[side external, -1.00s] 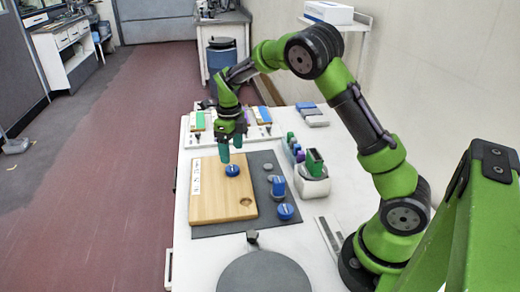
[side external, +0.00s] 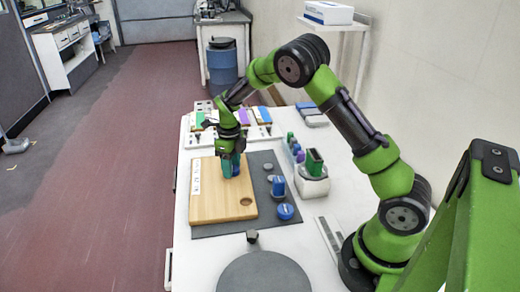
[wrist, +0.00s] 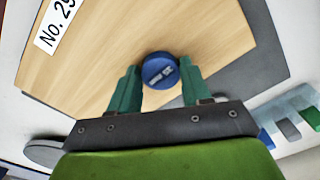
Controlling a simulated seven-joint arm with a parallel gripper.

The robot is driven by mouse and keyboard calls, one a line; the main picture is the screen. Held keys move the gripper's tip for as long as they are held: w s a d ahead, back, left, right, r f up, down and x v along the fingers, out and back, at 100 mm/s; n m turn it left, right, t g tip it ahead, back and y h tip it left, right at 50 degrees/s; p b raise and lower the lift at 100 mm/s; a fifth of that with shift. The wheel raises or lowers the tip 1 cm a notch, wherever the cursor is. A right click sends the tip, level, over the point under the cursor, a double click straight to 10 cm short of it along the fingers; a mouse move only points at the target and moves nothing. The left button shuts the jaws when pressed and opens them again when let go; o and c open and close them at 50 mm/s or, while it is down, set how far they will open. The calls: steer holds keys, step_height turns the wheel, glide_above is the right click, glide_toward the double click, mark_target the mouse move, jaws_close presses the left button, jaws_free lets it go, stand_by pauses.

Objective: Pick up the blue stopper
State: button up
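The blue stopper (wrist: 160,70) is a round blue piece with a pale mark on top. It sits on the wooden board (side external: 215,205), near the board's far right part in the side view. My gripper (side external: 231,170) is lowered over it, and its green fingers mostly hide it there. In the wrist view my gripper (wrist: 160,72) is open, with one finger on each side of the stopper. The fingertips are very close to its sides; I cannot tell whether they touch. The board has a white label (wrist: 58,20) and a round hollow (side external: 246,202).
A dark mat (side external: 225,231) lies under the board. On it, right of the board, stand a blue upright piece (side external: 278,186) and a round blue piece (side external: 285,211). A white holder (side external: 313,187) with a green block is farther right. A grey disc (side external: 263,273) is in front.

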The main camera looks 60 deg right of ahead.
steer(key=c, duration=0.5)
steer(key=shift+c, duration=0.2)
step_height(320, 180, up, 15)
stand_by(0.8)
